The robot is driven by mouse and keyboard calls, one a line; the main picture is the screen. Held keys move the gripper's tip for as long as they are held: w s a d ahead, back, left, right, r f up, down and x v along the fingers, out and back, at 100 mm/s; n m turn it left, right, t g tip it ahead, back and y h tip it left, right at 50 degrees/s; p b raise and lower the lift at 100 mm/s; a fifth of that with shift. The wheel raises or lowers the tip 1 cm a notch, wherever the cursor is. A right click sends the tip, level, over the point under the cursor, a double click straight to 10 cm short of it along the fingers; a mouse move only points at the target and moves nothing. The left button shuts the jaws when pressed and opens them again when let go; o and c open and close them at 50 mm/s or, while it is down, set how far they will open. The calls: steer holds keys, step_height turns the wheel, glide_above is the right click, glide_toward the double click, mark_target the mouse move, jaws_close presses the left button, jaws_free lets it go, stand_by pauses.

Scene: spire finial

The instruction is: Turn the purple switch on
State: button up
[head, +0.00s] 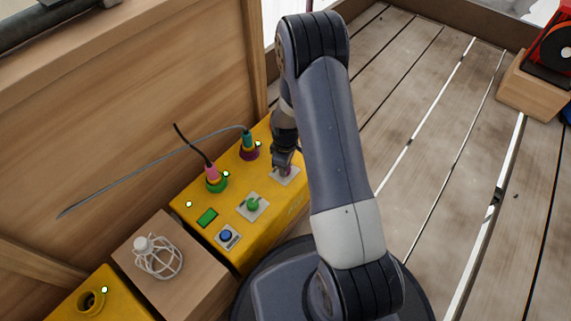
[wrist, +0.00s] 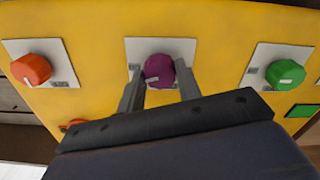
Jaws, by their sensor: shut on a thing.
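The purple switch (wrist: 158,70) is a round knob on a pale square plate (wrist: 186,47) on the yellow box, in the middle of the wrist view. My gripper (wrist: 160,84) is around it, with one finger on each side, shut on the knob. In the head view my gripper (head: 283,163) reaches down to the right part of the yellow box (head: 185,202). There the purple switch (head: 287,171) is mostly hidden by the gripper and arm. Whether the switch stands at on or off cannot be told.
A green knob (wrist: 285,74) sits right of the purple one and a red-orange knob (wrist: 31,69) left of it. A blue button (head: 227,236), pink plug (head: 212,172) and teal plug (head: 247,140) are on the box. A caged lamp (head: 158,257) stands on a wooden block beside it.

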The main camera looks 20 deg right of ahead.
steer(key=shift+m, duration=1.7)
steer(key=o, duration=1)
step_height(320, 180, up, 11)
steer(key=p, duration=0.4)
steer(key=shift+f, duration=0.1)
